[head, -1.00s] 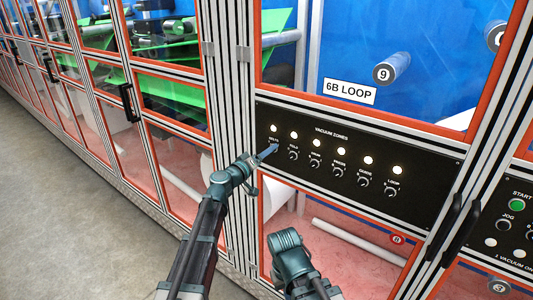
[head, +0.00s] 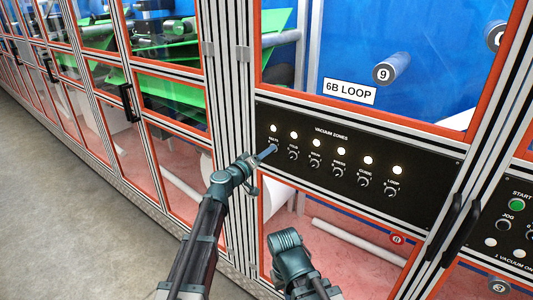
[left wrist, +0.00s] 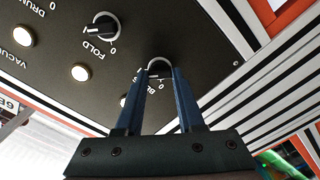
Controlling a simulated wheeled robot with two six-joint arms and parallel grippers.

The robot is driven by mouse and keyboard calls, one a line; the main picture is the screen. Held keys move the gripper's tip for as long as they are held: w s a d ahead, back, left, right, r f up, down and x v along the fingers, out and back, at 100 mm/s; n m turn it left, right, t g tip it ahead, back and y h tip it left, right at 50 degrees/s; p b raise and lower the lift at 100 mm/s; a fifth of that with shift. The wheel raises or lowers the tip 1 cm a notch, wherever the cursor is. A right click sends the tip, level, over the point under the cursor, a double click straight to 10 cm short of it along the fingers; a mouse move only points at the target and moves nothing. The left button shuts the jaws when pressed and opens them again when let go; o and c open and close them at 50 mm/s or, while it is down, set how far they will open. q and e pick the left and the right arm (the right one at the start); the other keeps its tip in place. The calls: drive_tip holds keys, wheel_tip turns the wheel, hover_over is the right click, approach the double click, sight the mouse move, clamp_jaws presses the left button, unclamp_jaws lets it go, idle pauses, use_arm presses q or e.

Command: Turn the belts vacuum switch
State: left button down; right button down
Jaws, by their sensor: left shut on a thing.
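The black control panel (head: 430,199) carries a row of knobs under the heading VACUUM ZONES. The belts switch is the leftmost one; in the head view my left gripper (head: 270,149) covers it. In the left wrist view the rounded end of its knob (left wrist: 159,67) shows between the fingertips of the left gripper (left wrist: 160,74). The fingers are shut on the knob from both sides. Its label is partly hidden by the fingers. My right arm shows low in the head view, but I see no fingers of the right gripper.
The fold knob (left wrist: 103,27) sits beside the belts switch. A lit lamp (head: 273,128) is above the belts switch, with more lit lamps along the row. A black door handle (head: 460,232) stands out right of the panel. Open floor (head: 70,210) lies at left.

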use_arm(q)
drive_tip(key=n, duration=1.7)
drive_tip(key=shift+f, duration=0.2)
drive_tip(key=shift+n, duration=0.5)
drive_tip(key=c, duration=0.5)
unclamp_jaws()
drive_tip(key=shift+s, duration=0.1)
